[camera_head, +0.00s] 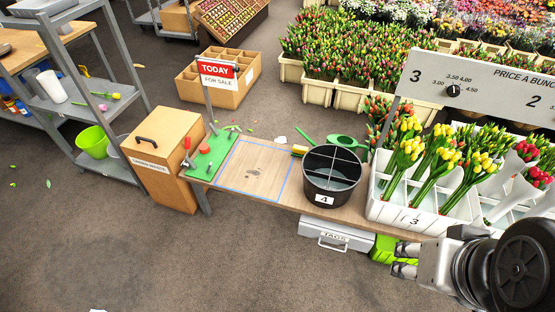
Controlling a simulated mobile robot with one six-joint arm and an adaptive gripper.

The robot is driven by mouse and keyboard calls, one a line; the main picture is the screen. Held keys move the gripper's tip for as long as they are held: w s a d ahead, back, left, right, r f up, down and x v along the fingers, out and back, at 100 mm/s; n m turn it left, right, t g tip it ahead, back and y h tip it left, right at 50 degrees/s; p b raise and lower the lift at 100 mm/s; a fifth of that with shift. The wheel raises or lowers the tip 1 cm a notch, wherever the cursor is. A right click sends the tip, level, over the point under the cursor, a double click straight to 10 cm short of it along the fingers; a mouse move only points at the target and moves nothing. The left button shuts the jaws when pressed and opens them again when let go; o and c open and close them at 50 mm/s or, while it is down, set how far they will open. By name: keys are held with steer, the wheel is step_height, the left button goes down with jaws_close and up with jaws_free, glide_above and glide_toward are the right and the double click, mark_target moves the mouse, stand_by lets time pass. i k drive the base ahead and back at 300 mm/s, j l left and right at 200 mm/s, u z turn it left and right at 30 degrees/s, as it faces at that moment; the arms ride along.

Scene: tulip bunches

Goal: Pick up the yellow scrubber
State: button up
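A small yellow thing (299,150), likely the yellow scrubber, lies on the wooden bench (222,179) just left of the dark round bucket (324,198) marked 4. The bucket's rim hides part of it. A green handle-like piece (305,140) shows just behind it; I cannot tell if they are joined. My gripper (404,260) is at the lower right, in front of the white crate, pointing left. Its two fingertips are apart with nothing between them. It is well to the right of and nearer than the yellow thing.
A white crate (390,214) of tulip bunches, marked 3, stands right of the bucket. A price board (490,80) rises behind it. A green scoop (345,142) lies behind the bucket. A green board (211,153) with a red-handled tool and a sign post stands left. A blue-outlined area is mostly clear.

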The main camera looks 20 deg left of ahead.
mark_target(298, 151)
steer(key=i+j, duration=0.4)
steer(key=j, duration=0.15)
steer(key=i+j, duration=0.85)
steer(key=j, duration=0.25)
steer(key=i+j, duration=0.4)
steer(key=j, duration=0.15)
